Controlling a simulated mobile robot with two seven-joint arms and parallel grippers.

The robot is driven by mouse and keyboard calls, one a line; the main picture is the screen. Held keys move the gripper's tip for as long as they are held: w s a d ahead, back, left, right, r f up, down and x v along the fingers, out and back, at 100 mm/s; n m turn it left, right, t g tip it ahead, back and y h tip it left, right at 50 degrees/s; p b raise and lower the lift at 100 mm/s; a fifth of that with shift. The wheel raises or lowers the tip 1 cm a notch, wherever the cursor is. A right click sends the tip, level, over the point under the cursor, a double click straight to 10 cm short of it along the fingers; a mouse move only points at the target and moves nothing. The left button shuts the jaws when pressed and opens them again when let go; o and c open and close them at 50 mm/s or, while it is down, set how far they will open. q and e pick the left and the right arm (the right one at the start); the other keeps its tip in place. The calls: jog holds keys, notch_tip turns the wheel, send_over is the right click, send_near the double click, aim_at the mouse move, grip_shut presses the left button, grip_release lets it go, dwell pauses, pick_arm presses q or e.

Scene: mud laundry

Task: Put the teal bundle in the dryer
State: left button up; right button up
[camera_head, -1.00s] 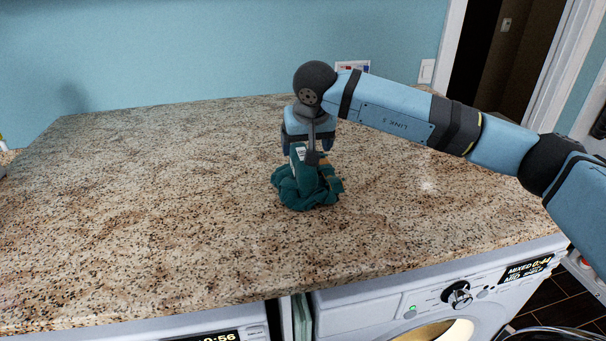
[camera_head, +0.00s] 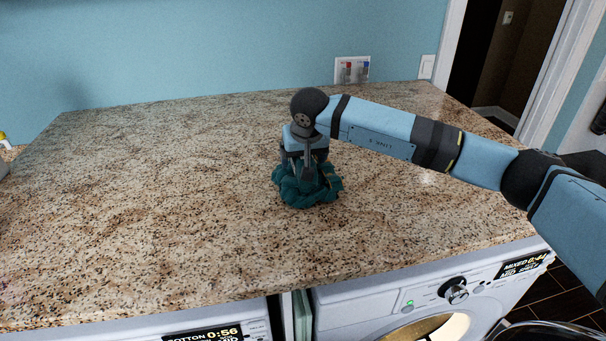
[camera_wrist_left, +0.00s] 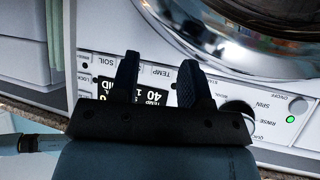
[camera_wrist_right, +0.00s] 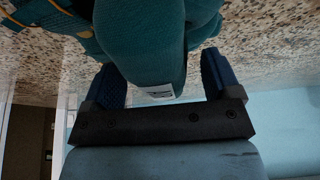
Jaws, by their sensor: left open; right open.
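The teal bundle (camera_head: 307,192) is a crumpled cloth bundle lying on the speckled stone counter, near the middle of the head view. My right gripper (camera_head: 308,178) points down over it from above and hides its upper part. In the right wrist view, the bundle (camera_wrist_right: 140,50) sits between the spread fingers of my right gripper (camera_wrist_right: 165,85), with a small white label showing. My left gripper (camera_wrist_left: 158,78) is open and empty in front of a machine's control panel. It is out of the head view. The machine at lower right (camera_head: 395,298) has a round door opening with a lit interior.
A second machine (camera_head: 225,335) with a 0:56 display stands under the counter at the lower left. The counter (camera_head: 150,200) around the bundle is clear. A wall plate with red and blue marks (camera_head: 352,70) is behind. A doorway is at the right.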

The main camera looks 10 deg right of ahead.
jog(key=shift+f+b, duration=0.25)
jog(key=shift+b, duration=0.1)
jog(key=shift+c, duration=0.5)
jog(key=c, duration=1.4)
jog(key=shift+r, duration=0.1)
